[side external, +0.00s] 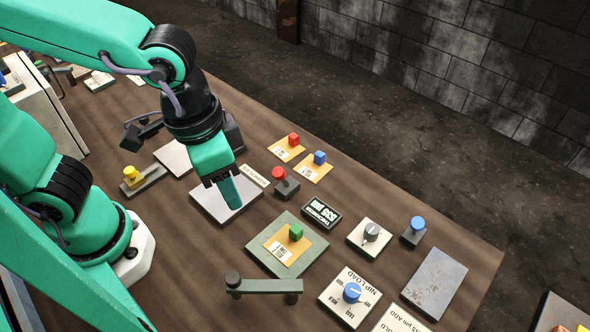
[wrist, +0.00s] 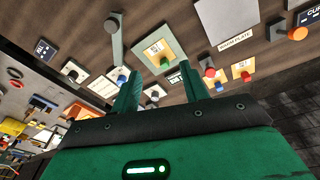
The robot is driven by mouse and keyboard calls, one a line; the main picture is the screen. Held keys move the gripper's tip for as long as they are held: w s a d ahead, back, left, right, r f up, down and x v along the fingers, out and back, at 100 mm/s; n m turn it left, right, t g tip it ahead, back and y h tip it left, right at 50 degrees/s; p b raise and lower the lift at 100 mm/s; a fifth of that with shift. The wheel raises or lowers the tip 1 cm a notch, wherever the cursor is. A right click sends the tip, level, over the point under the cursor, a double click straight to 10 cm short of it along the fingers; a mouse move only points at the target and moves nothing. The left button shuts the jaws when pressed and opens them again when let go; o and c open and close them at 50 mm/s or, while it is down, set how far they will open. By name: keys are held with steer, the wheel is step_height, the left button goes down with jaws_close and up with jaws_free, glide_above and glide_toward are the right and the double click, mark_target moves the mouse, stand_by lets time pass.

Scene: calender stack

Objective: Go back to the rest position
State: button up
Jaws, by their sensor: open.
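My gripper (side external: 230,190) is teal and hangs over the table above a pale square plate (side external: 208,208). In the wrist view my gripper (wrist: 160,68) shows two fingers spread apart with nothing between them. A green block (side external: 296,232) sits on a tan card on a grey-green plate (side external: 258,251), to the right of my gripper and apart from it. The green block (wrist: 164,62) also shows in the wrist view, near the gap between the fingertips. A red block (side external: 293,139) and a blue block (side external: 319,157) sit on orange cards farther back.
A red button (side external: 279,174), a small dark display (side external: 321,214), a grey knob (side external: 371,231), a blue knob (side external: 351,291) and a blue button (side external: 417,224) stand to the right. A lever bar (side external: 263,286) is in front. A yellow button (side external: 131,173) is at left. A bare metal plate (side external: 435,281) lies near the right edge.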

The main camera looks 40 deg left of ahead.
steer(key=w+a+r+n+t, duration=0.1)
steer(key=a+r+n+t, duration=0.1)
steer(key=a, duration=0.7)
steer(key=w+a+r+n+t+y, duration=0.1)
steer(key=w+a+r+n+t, duration=0.1)
steer(key=a, duration=0.7)
steer(key=shift+w+a+r, duration=0.15)
steer(key=shift+a+r, duration=0.1)
steer(key=shift+r, duration=0.45)
